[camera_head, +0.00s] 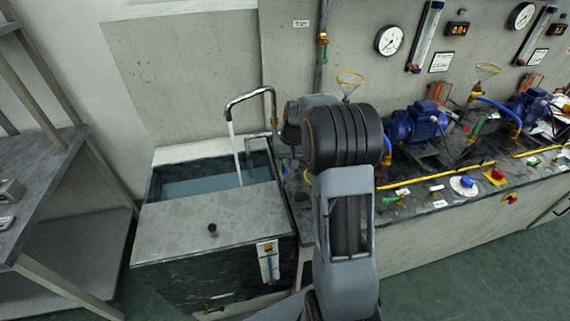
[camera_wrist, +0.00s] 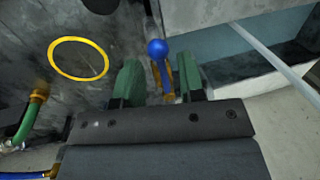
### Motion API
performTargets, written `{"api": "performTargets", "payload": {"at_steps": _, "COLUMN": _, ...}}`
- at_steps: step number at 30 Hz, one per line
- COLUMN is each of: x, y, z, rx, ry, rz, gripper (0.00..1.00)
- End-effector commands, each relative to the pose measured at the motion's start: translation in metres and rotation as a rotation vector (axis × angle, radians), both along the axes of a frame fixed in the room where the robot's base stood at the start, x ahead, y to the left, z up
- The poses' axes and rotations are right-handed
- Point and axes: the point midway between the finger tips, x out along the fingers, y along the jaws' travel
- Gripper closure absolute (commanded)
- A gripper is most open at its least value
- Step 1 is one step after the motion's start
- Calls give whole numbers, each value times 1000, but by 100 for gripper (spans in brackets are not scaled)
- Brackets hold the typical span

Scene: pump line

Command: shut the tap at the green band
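In the wrist view my gripper (camera_wrist: 160,80) is open, with its two dark green fingers apart. A blue ball knob (camera_wrist: 157,48) on a brass-coloured stem shows between and just beyond the fingertips; I cannot tell whether they touch it. To the left, a brass fitting (camera_wrist: 39,96) joins a green curved piece (camera_wrist: 28,124). In the head view a brass valve with a green lever (camera_head: 325,54) sits on the wall pipe. My arm hides my gripper and the blue knob there.
Water runs from a curved spout (camera_head: 252,94) into an open tank (camera_head: 170,152). A yellow ring (camera_wrist: 78,41) lies left of my gripper in the wrist view. Blue pumps (camera_head: 418,122) and small bench valves stand on the right. Grey shelving (camera_head: 45,165) stands left.

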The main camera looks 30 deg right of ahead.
Motion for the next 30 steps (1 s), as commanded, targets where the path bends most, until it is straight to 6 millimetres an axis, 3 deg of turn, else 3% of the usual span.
{"api": "performTargets", "payload": {"at_steps": 12, "x": 0, "y": 1, "z": -5, "rx": 0, "ry": -1, "rz": 0, "gripper": 64}}
{"api": "performTargets", "payload": {"at_steps": 23, "x": 0, "y": 1, "z": -5, "rx": -1, "ry": -1, "rz": 0, "gripper": 98}}
{"api": "performTargets", "payload": {"at_steps": 30, "x": 0, "y": 1, "z": -5, "rx": -1, "ry": -1, "rz": 0, "gripper": 100}}
